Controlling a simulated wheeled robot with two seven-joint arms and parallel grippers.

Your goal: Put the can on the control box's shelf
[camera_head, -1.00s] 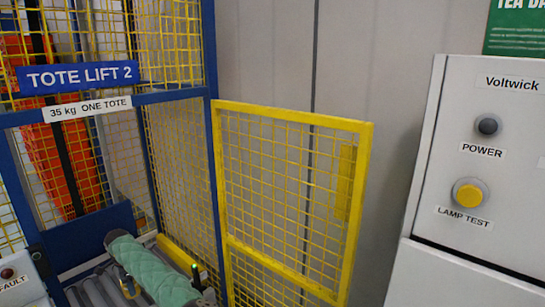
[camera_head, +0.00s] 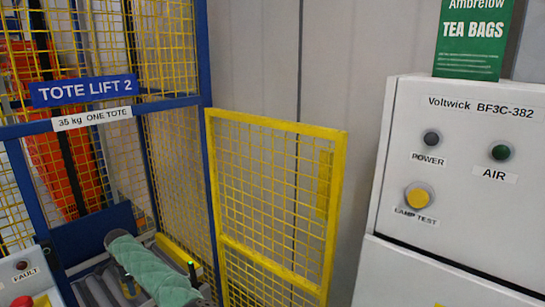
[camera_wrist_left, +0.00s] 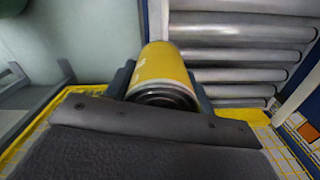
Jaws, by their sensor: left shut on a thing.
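A yellow can (camera_wrist_left: 165,65) shows in the left wrist view. My left gripper (camera_wrist_left: 160,88) is shut on it, with a dark finger on each side; the can's dark end faces the camera. In the head view my left arm's green sleeve is at the lower left, and the can and fingertips cannot be made out clearly. The light grey control box (camera_head: 455,170), labelled Voltwick BF3C-382, stands at the right, well apart from the arm. A ledge-like edge runs below its panel; I cannot tell whether it is the shelf. My right gripper is not in view.
A green tea bags box (camera_head: 473,40) stands atop the control box. A yellow mesh gate (camera_head: 275,200) stands between my arm and the control box. The blue-framed tote lift (camera_head: 85,92) with rollers is at the left. A fault button box (camera_head: 25,275) is at the lower left.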

